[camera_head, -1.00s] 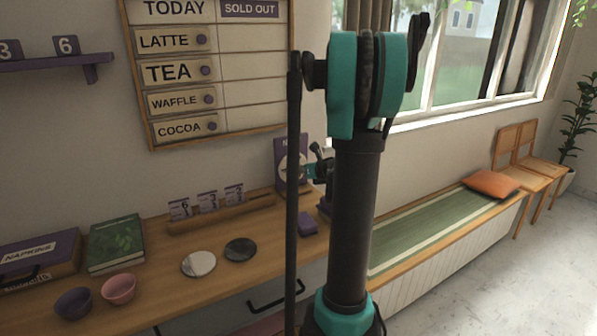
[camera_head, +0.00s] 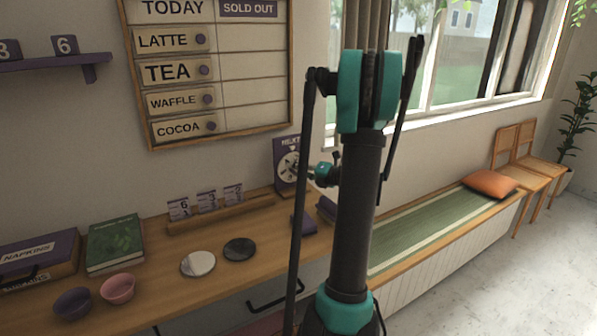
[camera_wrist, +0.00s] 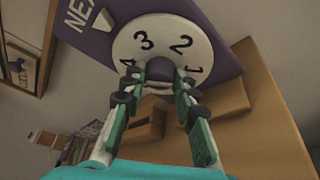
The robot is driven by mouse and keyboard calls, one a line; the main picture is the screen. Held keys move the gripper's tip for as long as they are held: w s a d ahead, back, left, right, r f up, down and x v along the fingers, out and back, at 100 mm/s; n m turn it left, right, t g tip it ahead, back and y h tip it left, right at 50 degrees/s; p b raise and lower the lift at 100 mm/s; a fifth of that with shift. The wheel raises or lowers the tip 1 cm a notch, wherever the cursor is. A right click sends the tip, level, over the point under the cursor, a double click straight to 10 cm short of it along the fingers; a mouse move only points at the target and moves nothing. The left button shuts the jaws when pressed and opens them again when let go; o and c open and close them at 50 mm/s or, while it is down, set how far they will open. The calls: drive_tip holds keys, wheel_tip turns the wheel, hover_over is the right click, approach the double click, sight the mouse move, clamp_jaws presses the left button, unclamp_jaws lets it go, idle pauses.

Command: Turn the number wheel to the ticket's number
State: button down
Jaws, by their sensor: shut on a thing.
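The number wheel (camera_wrist: 200,28) is a white disc with dark numbers on a purple board (camera_wrist: 202,12). The wrist view shows 4, 3, 2 and 1 on it; its lower part is hidden. A white pointer mark (camera_wrist: 103,20) on the board sits beside the rim, nearest the 3. My gripper (camera_wrist: 159,76) is shut on the wheel's purple centre knob (camera_wrist: 160,67), one finger on each side. In the head view the wheel (camera_head: 288,166) stands at the back of the counter, my gripper (camera_head: 313,172) at its right.
The wooden counter (camera_head: 150,250) holds a light disc (camera_head: 198,263), a dark disc (camera_head: 240,249), two bowls, a green book (camera_head: 114,243) and a napkin box (camera_head: 40,255). A purple block (camera_head: 304,223) lies below the wheel. A menu board (camera_head: 215,75) hangs above.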

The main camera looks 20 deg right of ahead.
drive_tip(key=m+y, duration=0.1)
drive_tip(key=m, duration=0.1)
drive_tip(key=m+t, duration=0.1)
drive_tip(key=m, duration=0.1)
drive_tip(key=shift+f+y, duration=0.15)
drive_tip(key=shift+y, duration=0.25)
idle(0.4)
drive_tip(key=c, duration=1.2)
unclamp_jaws()
drive_tip(key=shift+d, duration=0.1)
drive_tip(key=v, duration=1.2)
